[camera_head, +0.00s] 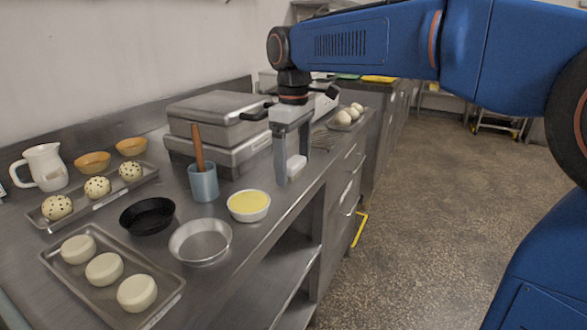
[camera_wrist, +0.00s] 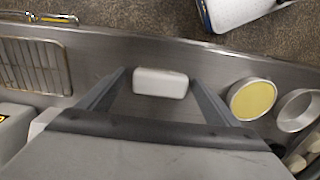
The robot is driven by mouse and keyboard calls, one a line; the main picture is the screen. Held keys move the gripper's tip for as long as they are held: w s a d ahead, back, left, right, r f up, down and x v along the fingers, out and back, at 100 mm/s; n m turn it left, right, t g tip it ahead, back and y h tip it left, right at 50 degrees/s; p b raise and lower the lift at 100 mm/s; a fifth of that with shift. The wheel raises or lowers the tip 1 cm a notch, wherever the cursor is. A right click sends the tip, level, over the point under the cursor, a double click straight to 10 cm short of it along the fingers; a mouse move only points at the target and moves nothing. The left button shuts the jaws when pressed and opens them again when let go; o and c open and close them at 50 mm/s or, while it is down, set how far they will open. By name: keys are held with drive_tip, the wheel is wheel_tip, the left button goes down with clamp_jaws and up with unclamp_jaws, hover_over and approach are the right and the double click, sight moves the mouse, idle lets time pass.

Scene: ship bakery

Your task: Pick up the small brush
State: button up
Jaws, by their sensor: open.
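My gripper (camera_head: 291,160) points down over the steel counter, open, its fingers on either side of a small white rounded block (camera_head: 297,166). In the wrist view this block (camera_wrist: 160,82) lies between the fingertips (camera_wrist: 156,88), with gaps at both sides; I cannot tell what it is. A brown wooden handle (camera_head: 198,148), perhaps of the small brush, stands upright in a blue-grey cup (camera_head: 203,184), left of my gripper. Its lower end is hidden in the cup, so I see no bristles.
A yellow-filled dish (camera_head: 249,205), an empty metal dish (camera_head: 200,242) and a black bowl (camera_head: 147,215) stand near the cup. A steel press (camera_head: 217,112) is behind it. A wire rack (camera_wrist: 35,66) is left in the wrist view. The counter's front edge is close.

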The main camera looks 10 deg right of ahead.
sight(294, 161)
drive_tip(key=c, duration=1.1)
drive_tip(key=shift+r, duration=0.1)
drive_tip(key=shift+c, duration=0.2)
wheel_tip(294, 161, up, 10)
drive_tip(key=shift+f, duration=0.1)
drive_tip(key=o, duration=0.4)
drive_tip(key=c, duration=0.3)
drive_tip(key=shift+s, duration=0.15)
